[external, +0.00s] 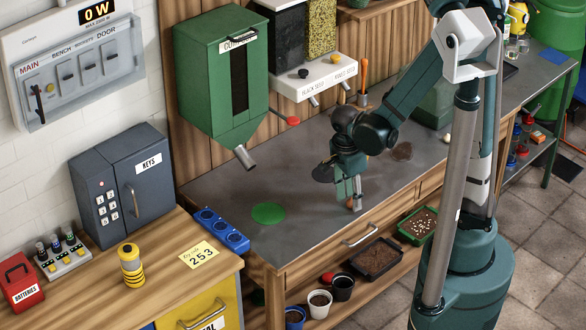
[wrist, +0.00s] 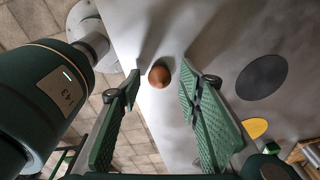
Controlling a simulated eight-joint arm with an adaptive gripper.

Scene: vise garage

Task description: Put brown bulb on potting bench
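The brown bulb (wrist: 160,75) is small and round in the wrist view. It sits on the grey top of the potting bench (external: 225,185), close to the bench edge. My gripper (wrist: 162,73) is open, with one green ridged finger on each side of the bulb and a gap showing on both sides. In the external view my gripper (external: 351,196) points down, low over the front part of the bench top. There the bulb is too small and too covered by the fingers to make out clearly.
A green disc (external: 268,213) lies on the bench to the left of my gripper. A blue holder (external: 221,231) stands at the bench's left end. Trays and pots sit on the shelf below.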

